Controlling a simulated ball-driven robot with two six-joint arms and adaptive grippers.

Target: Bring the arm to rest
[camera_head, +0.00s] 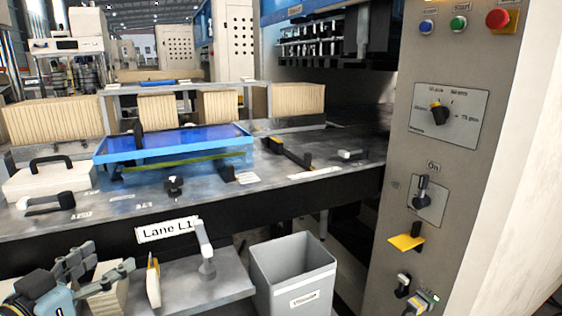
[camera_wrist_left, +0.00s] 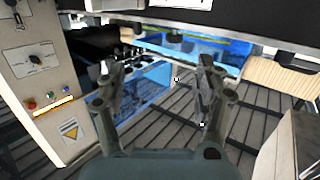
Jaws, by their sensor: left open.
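My left gripper (camera_head: 75,262) is at the lower left of the head view, in front of the machine's table and at the level of the lower shelf. In the left wrist view its two fingers (camera_wrist_left: 158,85) stand wide apart with nothing between them. Beyond the fingers are a dark ribbed surface and blue panels. A pale block (camera_head: 108,290) stands close beside the gripper in the head view; I cannot tell if they touch. My right gripper is in neither view.
The metal table (camera_head: 290,190) carries a blue tray (camera_head: 180,143) and a white case (camera_head: 48,182). Stacks of kraft sheets (camera_head: 55,120) stand behind. Below are a shelf (camera_head: 205,285) and a grey bin (camera_head: 290,277). A control cabinet (camera_head: 450,150) with knobs and buttons stands at right.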

